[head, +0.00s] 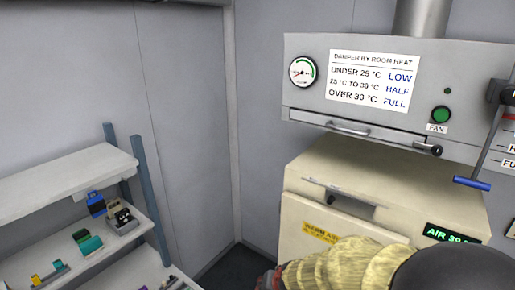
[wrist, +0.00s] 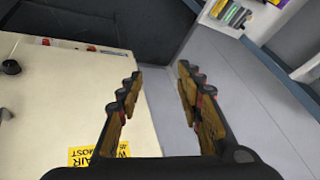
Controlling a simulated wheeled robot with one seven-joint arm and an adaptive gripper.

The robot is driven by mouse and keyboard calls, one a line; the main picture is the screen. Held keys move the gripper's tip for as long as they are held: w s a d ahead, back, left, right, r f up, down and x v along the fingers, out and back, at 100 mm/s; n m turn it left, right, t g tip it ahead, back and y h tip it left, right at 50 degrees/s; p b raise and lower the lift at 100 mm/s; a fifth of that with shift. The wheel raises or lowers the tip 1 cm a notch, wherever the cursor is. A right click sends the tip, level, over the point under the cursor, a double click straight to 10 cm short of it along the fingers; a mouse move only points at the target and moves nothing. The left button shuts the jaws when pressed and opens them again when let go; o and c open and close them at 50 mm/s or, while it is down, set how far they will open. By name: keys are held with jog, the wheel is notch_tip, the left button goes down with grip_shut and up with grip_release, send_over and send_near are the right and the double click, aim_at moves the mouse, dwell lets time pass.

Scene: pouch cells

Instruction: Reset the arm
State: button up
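My gripper (wrist: 158,98) is in the wrist view, its two brown-padded fingers spread apart with nothing between them. Through the gap I see the edge of a cream cabinet and grey wall or floor panels. In the head view my arm, in a tan ribbed sleeve, crosses the bottom right in front of the cream cabinet (head: 300,235). The gripper's fingertips are not clear there; only a dark and red part shows at the bottom edge.
A grey hood (head: 300,120) with a dial (head: 303,71), a damper sign (head: 372,80), a green fan button (head: 441,115) and a blue-handled lever (head: 472,183) is above the cabinet. A shelf rack (head: 60,185) with small coloured items stands left. Open space lies between rack and cabinet.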

jog(key=s+d+r+n+h+b, duration=0.1)
jog(key=s+d+b, duration=0.6)
jog(key=s, duration=0.5)
jog(key=s+d+r+n+h+b, duration=0.1)
jog(key=s+d+b, duration=0.7)
jog(key=s+b, duration=0.3)
jog(key=shift+s, duration=0.95)
jog(key=shift+d+r, duration=0.15)
jog(key=shift+d, duration=0.05)
